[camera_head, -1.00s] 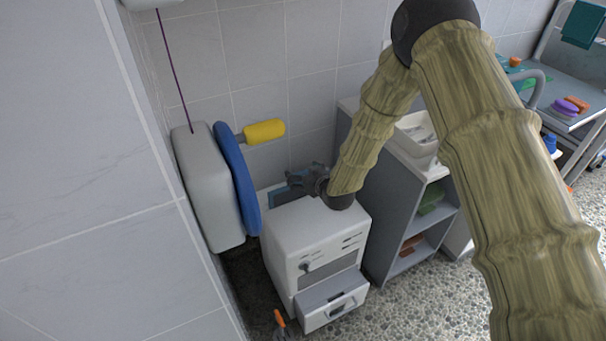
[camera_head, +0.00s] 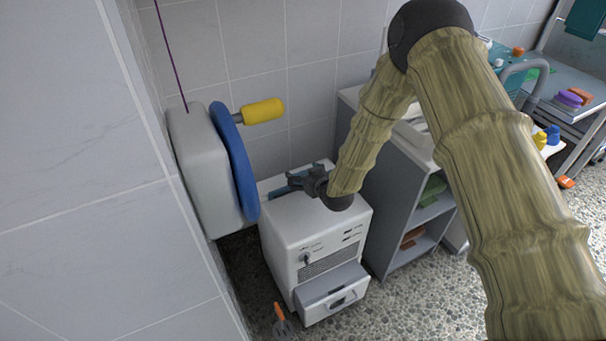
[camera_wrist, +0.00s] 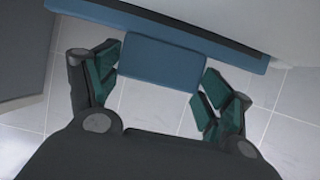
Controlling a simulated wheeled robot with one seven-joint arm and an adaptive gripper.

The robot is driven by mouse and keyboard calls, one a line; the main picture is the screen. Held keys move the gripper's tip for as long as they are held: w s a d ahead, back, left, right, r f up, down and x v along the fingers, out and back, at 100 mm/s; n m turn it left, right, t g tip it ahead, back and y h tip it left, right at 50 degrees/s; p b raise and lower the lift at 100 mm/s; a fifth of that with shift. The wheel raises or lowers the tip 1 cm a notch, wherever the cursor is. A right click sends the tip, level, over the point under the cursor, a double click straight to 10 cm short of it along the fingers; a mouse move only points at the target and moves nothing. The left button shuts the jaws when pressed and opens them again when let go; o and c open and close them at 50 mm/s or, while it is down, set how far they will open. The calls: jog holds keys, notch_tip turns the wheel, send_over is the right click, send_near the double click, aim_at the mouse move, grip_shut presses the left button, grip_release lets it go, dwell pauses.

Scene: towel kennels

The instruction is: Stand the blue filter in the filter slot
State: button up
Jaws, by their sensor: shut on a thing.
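The blue filter (camera_head: 280,195) is at the top of the white machine (camera_head: 305,225), toward its back left. Only a low strip of it shows in the head view. In the wrist view the filter (camera_wrist: 165,62) is a long blue bar with a tab between my fingers. A dark line runs along the bar beside the pale machine top (camera_wrist: 270,18). The filter slot is mostly hidden, and I cannot tell how deep the filter sits.
A blue wheel (camera_head: 236,160) with a yellow handle (camera_head: 263,111) stands close on the left, on a grey wall box (camera_head: 195,165). A grey shelf unit (camera_head: 400,190) stands to the right. An open drawer (camera_head: 335,293) juts from the machine's front.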

jog(key=shift+f+b, duration=0.6)
jog(key=shift+f, duration=0.65)
jog(key=o, duration=1.3)
jog(key=shift+s, duration=0.1)
